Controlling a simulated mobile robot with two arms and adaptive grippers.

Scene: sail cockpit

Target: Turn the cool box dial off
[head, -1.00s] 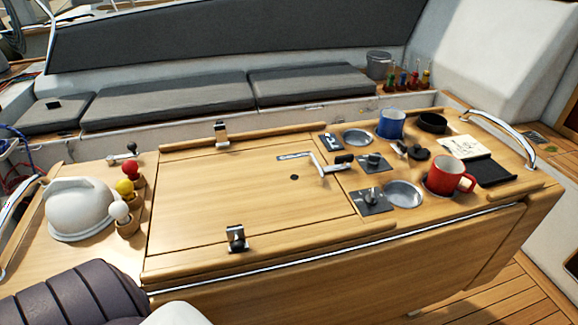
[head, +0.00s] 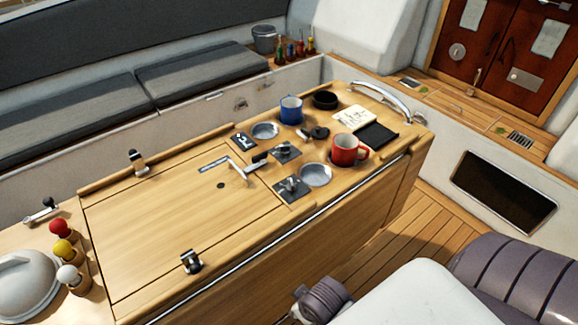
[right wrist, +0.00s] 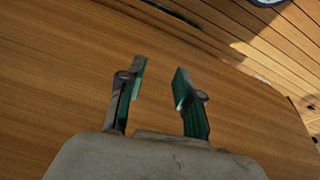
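Two dials on dark square plates sit on the wooden table top in the head view. One dial (head: 285,152) is farther back, beside a bent metal handle (head: 240,169). The other dial (head: 291,187) is nearer the front edge, beside a round steel recess (head: 315,174). Their labels are too small to read, so I cannot tell which serves the cool box. My right gripper (right wrist: 160,82) is open and empty in the right wrist view, over a plain wooden surface. It is apart from both dials. My left gripper is not in view.
A red mug (head: 344,151) stands right of the dials. A blue mug (head: 291,110) and a black bowl (head: 325,100) stand behind. A small plate with a switch (head: 244,141) lies left of them. The hinged wooden lid (head: 160,240) is bare apart from its fittings.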

